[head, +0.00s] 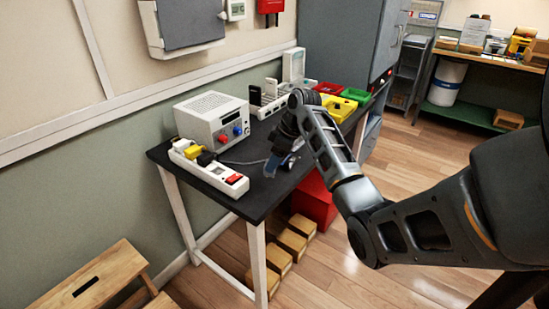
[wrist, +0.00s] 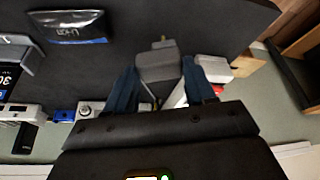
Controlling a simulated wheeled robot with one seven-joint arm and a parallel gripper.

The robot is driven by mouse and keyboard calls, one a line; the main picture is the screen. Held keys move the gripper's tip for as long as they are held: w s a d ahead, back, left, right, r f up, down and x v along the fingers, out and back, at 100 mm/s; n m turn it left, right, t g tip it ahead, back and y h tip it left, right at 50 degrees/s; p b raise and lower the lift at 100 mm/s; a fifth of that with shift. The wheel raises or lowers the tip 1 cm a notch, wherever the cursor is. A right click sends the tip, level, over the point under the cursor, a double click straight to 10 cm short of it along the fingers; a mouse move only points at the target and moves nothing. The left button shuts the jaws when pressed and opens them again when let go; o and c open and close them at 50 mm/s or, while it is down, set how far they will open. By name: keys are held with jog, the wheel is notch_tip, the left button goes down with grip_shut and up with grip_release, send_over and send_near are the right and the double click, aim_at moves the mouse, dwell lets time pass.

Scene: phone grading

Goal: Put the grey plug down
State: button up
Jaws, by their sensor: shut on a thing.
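The grey plug (wrist: 158,68) is between the two blue fingers of my gripper (wrist: 160,75) in the wrist view, its pins pointing away from my gripper. In the head view my gripper (head: 277,164) is low over the dark table (head: 262,192), to the right of the power strip. The plug cannot be told clearly there. I cannot tell whether it touches the tabletop. The white power strip (head: 210,171) lies at the table's left end, with a yellow plug (head: 193,152), a black plug (head: 205,158) and a red switch (head: 234,179).
A white power supply box (head: 213,119) stands behind the strip. A yellow tray (head: 340,107), a red tray (head: 329,88) and a green tray (head: 356,96) sit at the far end. A dark pouch (wrist: 68,27) lies on the tabletop in the wrist view. The front-left tabletop is bare.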

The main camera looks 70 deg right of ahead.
jog(key=shift+f, duration=0.6)
jog(key=o, duration=1.2)
jog(key=shift+r, duration=0.55)
jog(key=shift+v, duration=6.05)
